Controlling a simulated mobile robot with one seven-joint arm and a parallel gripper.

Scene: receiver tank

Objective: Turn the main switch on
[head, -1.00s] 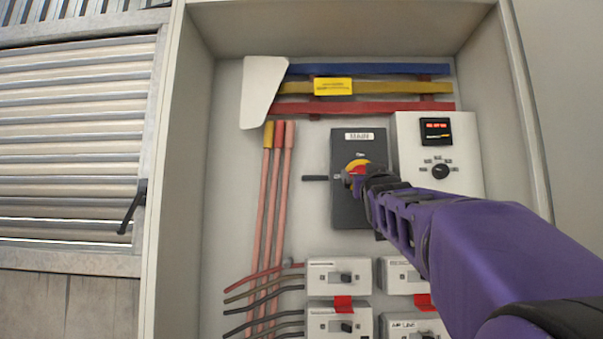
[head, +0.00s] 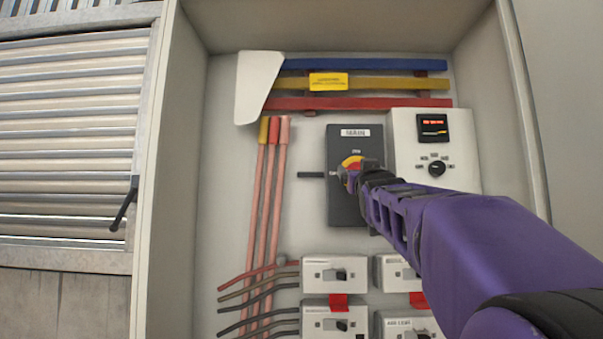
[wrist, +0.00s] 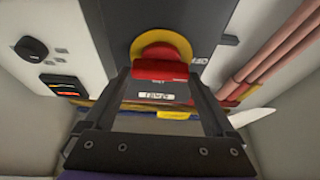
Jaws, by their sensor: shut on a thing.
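The main switch is a dark grey box (head: 343,210) labelled MAIN, with a red handle on a round yellow plate (head: 352,161). My gripper (head: 353,178) is at the handle and partly covers it in the head view. In the wrist view, which shows the panel upside down, the red handle (wrist: 160,70) lies between the two fingers of my gripper (wrist: 158,78). The gripper is shut on the handle. The yellow plate (wrist: 162,47) shows behind it. The handle's exact angle is hard to tell.
A white meter box (head: 462,150) with a lit red display and a knob stands right of the switch. Several small breakers (head: 334,262) sit below. Blue, yellow and red busbars (head: 360,104) run above. Cabinet side walls (head: 180,200) border the panel.

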